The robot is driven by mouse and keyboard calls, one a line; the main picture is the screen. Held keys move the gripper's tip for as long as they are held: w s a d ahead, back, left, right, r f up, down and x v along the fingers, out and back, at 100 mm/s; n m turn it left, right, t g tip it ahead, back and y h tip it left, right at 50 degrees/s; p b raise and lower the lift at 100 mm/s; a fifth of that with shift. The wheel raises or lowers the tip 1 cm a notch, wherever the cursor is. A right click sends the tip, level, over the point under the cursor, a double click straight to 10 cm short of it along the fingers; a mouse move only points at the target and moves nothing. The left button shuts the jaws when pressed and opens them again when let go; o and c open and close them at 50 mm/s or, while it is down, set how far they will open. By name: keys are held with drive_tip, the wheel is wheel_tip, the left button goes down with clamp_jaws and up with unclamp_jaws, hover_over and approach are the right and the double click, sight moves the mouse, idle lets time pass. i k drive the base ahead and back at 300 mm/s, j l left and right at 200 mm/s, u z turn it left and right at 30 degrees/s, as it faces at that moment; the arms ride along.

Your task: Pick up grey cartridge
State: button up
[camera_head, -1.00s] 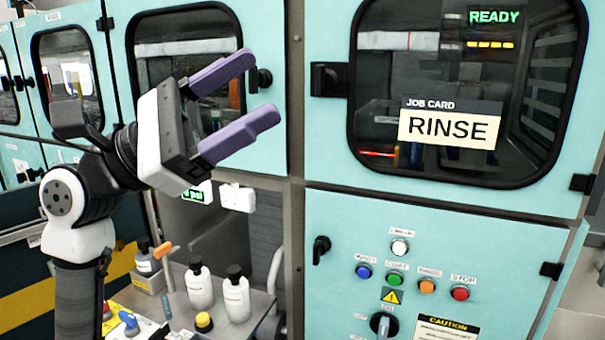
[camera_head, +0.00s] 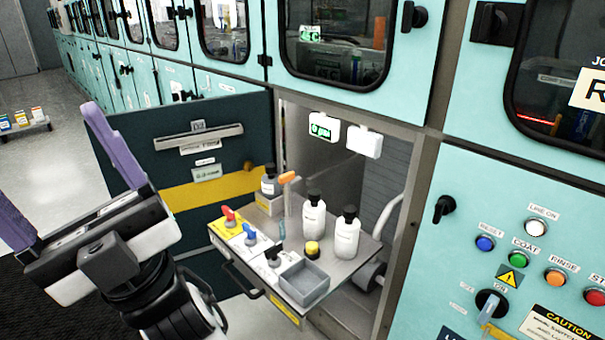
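I cannot pick out a grey cartridge for certain. Several small coloured cartridge-like items (camera_head: 22,119) stand on a low rack at the far left, too small to make out well; none looks clearly grey. My gripper (camera_head: 45,142) is at the lower left, its two purple fingers wide apart with nothing between them. It is in front of the open dark door and apart from the pull-out shelf (camera_head: 345,275).
The shelf also carries red (camera_head: 230,215) and blue (camera_head: 250,235) valve handles and a yellow-capped jar (camera_head: 312,251). The open dark door (camera_head: 225,150) stands left of the shelf. Teal cabinets line the back and right. Pale floor (camera_head: 60,165) is clear at left.

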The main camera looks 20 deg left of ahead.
sight(271, 188)
drive_tip(key=u, duration=0.25)
drive_tip(key=i+j+u, duration=0.1)
drive_tip(key=i+u, duration=0.15)
drive_tip(key=i, duration=1.3)
